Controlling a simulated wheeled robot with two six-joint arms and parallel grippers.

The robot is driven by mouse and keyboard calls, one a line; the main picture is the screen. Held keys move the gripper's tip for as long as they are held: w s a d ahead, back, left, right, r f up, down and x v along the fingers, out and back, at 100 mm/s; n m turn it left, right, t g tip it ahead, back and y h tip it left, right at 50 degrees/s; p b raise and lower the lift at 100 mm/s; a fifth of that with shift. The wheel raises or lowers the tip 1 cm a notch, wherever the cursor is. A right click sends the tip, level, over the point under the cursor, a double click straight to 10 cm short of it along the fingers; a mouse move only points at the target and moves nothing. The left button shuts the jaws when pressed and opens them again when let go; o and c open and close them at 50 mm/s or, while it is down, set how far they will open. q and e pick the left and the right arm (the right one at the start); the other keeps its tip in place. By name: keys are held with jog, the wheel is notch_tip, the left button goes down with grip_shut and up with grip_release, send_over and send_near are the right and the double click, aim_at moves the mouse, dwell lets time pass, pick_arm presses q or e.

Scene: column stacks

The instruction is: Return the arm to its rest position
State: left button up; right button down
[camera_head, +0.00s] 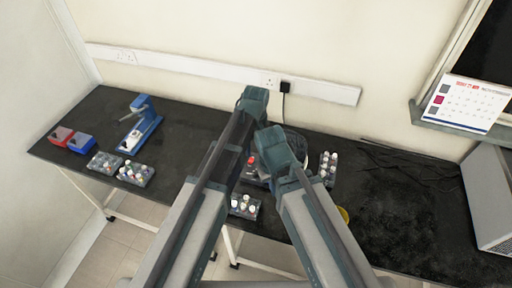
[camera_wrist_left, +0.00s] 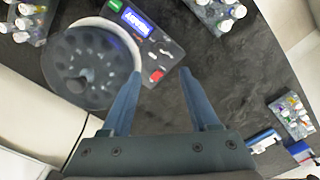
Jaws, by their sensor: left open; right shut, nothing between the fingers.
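My left gripper (camera_head: 254,98) is the higher one in the head view, raised over the bench near the back wall. In the left wrist view its two blue fingers (camera_wrist_left: 161,72) are apart with nothing between them. My right gripper (camera_head: 275,145) is lower and to the right, over the middle of the bench, shut and empty. It partly hides a round device behind it. The left wrist view shows this round device (camera_wrist_left: 92,66), with a dark rotor, a white rim and a control panel (camera_wrist_left: 150,40).
The black bench (camera_head: 400,200) carries bottle racks at the left (camera_head: 137,174), front middle (camera_head: 245,207) and right of my right gripper (camera_head: 328,168). A blue device (camera_head: 146,122) and red and blue boxes (camera_head: 80,143) stand left. A grey box (camera_head: 490,190) stands right.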

dwell(0.4)
pick_arm(q)
jog(key=s+a+m, duration=0.3)
jog(key=s+a, duration=0.2)
jog(key=a, duration=0.3)
jog(key=s+a+m, duration=0.2)
jog(key=s+a, duration=0.4)
jog(key=a, duration=0.3)
jog(key=s+d+m+y, duration=0.1)
jog(key=s+d+m, duration=0.3)
jog(key=d, duration=0.6)
jog(key=shift+s+d, duration=0.35)
jog(key=shift+s, duration=0.45)
